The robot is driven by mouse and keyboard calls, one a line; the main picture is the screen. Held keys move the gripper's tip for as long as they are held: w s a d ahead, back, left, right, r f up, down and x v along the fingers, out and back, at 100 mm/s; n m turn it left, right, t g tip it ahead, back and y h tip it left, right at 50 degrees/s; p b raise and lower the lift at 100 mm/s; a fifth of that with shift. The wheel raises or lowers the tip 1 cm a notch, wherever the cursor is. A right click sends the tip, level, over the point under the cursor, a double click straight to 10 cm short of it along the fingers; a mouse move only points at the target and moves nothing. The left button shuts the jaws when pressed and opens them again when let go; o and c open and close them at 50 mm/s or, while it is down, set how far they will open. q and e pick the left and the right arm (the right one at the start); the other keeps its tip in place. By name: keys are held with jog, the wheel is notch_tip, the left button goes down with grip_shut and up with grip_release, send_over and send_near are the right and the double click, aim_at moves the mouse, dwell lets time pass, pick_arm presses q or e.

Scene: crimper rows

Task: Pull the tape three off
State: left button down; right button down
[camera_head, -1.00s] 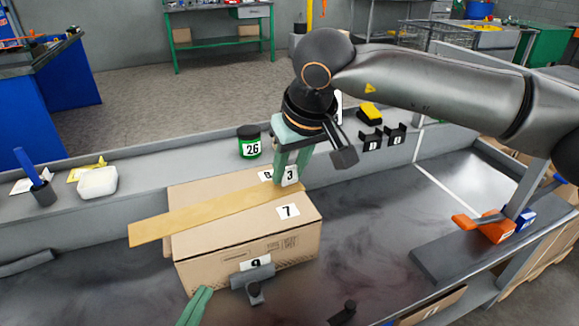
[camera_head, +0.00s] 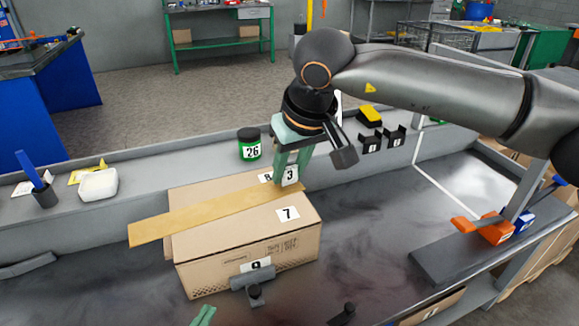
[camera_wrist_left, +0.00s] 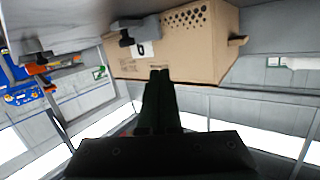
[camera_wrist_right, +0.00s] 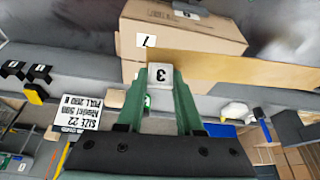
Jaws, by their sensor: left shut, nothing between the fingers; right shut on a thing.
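The tape three is a tan strip (camera_head: 205,212) lying across the top of a cardboard box (camera_head: 250,255). Its left end sticks out past the box edge. Its right end has a pale tab marked 3 (camera_head: 290,175). My right gripper (camera_head: 288,180) comes down from above and is shut on that tab. The right wrist view shows the tab (camera_wrist_right: 161,74) between the fingers, with the strip (camera_wrist_right: 210,66) running off to the right. My left gripper (camera_head: 205,314) is shut and empty, low at the bottom edge in front of the box. The left wrist view shows its closed fingers (camera_wrist_left: 158,80) near the box.
A green jar 26 (camera_head: 249,143) stands on the ledge behind. Orange clips (camera_head: 495,230) are at the right.

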pick_arm(q)
jog(key=shift+s+f+g, duration=0.2)
jog(key=shift+f+g, duration=0.15)
jog(key=shift+f, duration=0.35)
jog(key=shift+s+f+g, duration=0.2)
jog(key=shift+f+g, duration=0.15)
jog(key=shift+f, duration=0.3)
pick_arm(e)
jog(key=shift+r, duration=0.25)
pick_arm(q)
jog(key=shift+s+f+n+g+y+p, duration=0.25)
jog(key=shift+s+f+g, duration=0.2)
jog(key=shift+f, duration=0.35)
jog(key=shift+s+f+n+g+y+p, duration=0.15)
jog(key=shift+s+f+g+p, duration=0.2)
jog(key=shift+f, duration=0.45)
pick_arm(e)
jog(key=shift+r, duration=0.35)
pick_arm(q)
jog(key=shift+s+f, duration=0.1)
jog(key=shift+s+f, duration=0.25)
jog(key=shift+f, duration=0.3)
pick_arm(e)
jog(key=shift+r, duration=0.25)
pick_arm(q)
jog(key=shift+s+d+f+n+g+p, duration=0.15)
jog(key=shift+n+g+p, duration=0.25)
jog(key=shift+g, duration=0.3)
pick_arm(e)
jog(key=shift+r, duration=0.3)
